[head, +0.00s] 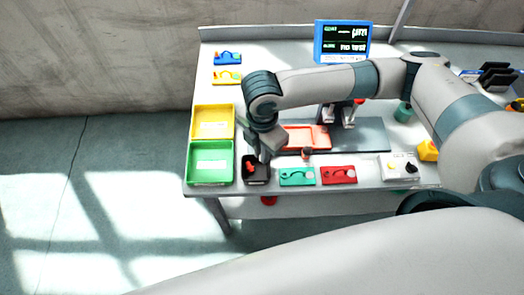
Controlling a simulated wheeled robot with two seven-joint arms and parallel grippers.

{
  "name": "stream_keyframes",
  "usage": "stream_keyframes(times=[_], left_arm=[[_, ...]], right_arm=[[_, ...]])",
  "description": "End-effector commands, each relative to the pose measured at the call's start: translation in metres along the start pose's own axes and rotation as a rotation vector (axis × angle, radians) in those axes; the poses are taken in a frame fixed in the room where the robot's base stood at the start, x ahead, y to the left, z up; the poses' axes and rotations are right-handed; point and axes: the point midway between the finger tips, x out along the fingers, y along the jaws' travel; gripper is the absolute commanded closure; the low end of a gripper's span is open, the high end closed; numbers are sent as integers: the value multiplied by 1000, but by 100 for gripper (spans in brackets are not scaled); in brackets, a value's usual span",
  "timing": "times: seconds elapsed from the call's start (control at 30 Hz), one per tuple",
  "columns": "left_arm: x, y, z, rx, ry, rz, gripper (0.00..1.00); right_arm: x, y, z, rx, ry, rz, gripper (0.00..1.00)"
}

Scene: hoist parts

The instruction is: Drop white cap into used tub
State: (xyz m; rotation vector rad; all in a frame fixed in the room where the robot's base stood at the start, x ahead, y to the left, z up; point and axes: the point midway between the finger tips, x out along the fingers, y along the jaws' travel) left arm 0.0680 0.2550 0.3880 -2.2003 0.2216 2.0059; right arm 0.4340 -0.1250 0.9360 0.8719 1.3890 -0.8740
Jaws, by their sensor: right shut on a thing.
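My right gripper (262,158) reaches down from the arm at the front left of the table, over a small black tub (257,180). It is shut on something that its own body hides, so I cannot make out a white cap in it. The black tub has something red in it. A yellow tub (231,124) and a green tub (228,165) stand just left of the gripper. I cannot read which tub is marked used. My left gripper is not in view.
A green plate (297,182), a red plate (338,180) and a white box (385,172) line the front edge of the table. An orange tray (318,133) lies behind them. A blue-framed screen (341,42) stands at the back. My right arm spans the table.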

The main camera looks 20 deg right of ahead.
Motion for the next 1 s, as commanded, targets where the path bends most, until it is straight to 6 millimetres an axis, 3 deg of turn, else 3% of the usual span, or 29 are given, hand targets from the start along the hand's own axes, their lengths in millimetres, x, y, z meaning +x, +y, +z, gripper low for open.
stream_keyframes(times=[0.37,0.4,0.47,0.8,1.0], left_arm=[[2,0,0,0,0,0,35],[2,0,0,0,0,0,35],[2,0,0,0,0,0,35],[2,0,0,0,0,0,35],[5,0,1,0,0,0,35]], right_arm=[[2,0,0,0,0,0,100],[2,0,0,0,0,0,79],[2,0,0,0,0,0,67],[1,0,0,0,0,0,67],[-9,1,0,0,0,3,67]])
